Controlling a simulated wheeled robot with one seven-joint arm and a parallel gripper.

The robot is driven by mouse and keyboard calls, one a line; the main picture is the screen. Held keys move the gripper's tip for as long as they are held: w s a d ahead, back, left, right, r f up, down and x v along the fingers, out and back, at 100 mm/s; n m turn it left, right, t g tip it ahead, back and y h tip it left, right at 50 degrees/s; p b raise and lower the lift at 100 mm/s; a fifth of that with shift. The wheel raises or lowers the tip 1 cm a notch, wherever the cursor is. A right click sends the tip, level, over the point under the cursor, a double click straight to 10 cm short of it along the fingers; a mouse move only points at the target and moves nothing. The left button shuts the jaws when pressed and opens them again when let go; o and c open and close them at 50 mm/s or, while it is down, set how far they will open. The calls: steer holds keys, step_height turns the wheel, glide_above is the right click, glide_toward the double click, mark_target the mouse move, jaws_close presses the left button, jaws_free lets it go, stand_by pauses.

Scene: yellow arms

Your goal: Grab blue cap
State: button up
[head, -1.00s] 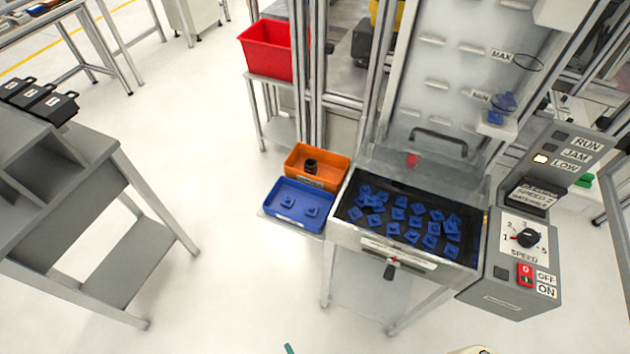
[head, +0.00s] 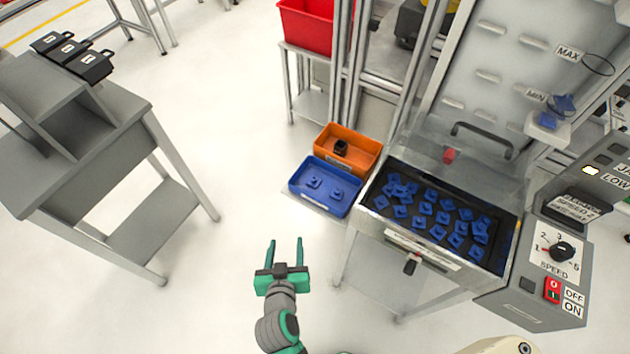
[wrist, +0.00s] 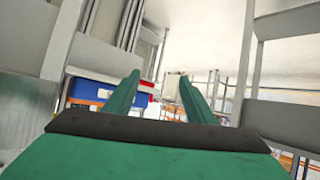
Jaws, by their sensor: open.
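Several blue caps (head: 444,217) lie in the dark tray of the machine in the head view. Two more blue caps (head: 314,182) lie in the blue bin (head: 322,204), left of the machine. Another blue piece (head: 547,120) sits on a small white ledge at upper right. My gripper (head: 285,243) is open and empty, with its green fingers apart. It is over the floor, below and left of the blue bin in the picture, touching nothing. In the wrist view, both fingers (wrist: 157,92) point forward with a gap between them.
An orange bin (head: 362,158) with a dark item stands behind the blue bin. The machine has a clear cover with a dark handle (head: 482,136) and a control box (head: 540,262) on the right. A grey shelf table (head: 100,170) stands left. Open floor lies between.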

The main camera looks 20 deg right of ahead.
steer(key=w+d+r+m+g+h, duration=0.2)
steer(key=w+d+r+m+h, duration=0.15)
steer(key=w, duration=0.35)
steer(key=m+g+h, duration=0.2)
steer(key=m, duration=0.2)
glide_toward(313, 179)
steer(key=shift+x, duration=4.15)
steer(key=shift+c, duration=0.3)
steer(key=c, duration=1.1)
